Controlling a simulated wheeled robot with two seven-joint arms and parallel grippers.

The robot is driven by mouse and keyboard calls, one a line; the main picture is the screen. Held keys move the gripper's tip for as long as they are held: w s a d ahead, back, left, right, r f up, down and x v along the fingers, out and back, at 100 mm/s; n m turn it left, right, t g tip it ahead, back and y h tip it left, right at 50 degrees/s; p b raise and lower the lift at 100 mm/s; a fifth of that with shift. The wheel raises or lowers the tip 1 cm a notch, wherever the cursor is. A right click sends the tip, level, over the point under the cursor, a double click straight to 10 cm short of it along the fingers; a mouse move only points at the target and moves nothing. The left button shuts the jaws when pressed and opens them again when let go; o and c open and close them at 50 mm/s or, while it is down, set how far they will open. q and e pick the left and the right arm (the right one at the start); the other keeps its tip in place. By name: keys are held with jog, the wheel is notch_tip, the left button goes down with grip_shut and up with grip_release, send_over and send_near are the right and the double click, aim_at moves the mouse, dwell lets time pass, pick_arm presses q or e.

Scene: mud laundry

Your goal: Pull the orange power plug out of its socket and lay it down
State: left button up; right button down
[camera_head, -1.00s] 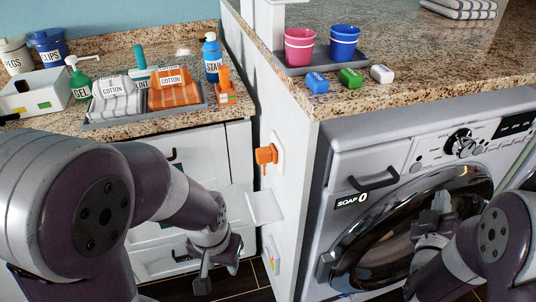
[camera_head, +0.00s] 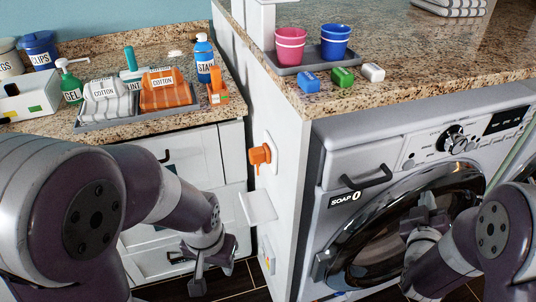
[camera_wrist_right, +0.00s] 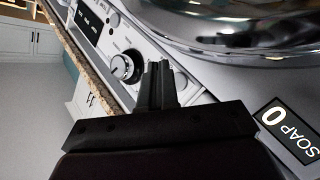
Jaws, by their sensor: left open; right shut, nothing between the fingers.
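The orange power plug (camera_head: 260,155) sits in a white socket (camera_head: 271,150) on the side panel of the washer cabinet. A small white shelf (camera_head: 258,207) juts from the same panel below the plug. My left gripper (camera_head: 213,275) is low in front of the white drawers, below and left of the plug, apart from it and open. My right gripper (camera_head: 428,212) is in front of the washer door, well right of the plug. In the right wrist view its fingers (camera_wrist_right: 158,80) are together with nothing between them.
The washer (camera_head: 350,195) with its drawer handle and round door fills the right. A tray (camera_head: 320,60) with pink and blue cups stands on the counter above. Dark floor shows below.

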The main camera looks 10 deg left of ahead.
jog(key=s+a+f+m+g+y, duration=0.2)
jog(key=s+a+f+g+y, duration=0.15)
jog(key=f+g, duration=0.2)
jog(key=s+a+f+m+g, duration=0.1)
jog(key=s+m+g, duration=0.1)
jog(key=s+g, duration=0.3)
jog(key=s+a+f+m+g, duration=0.1)
jog(key=s+g, duration=0.3)
jog(key=s, duration=0.5)
jog(key=shift+s+a+m+g, duration=0.25)
jog(key=shift+s+m+g, duration=0.1)
jog(key=shift+m, duration=0.05)
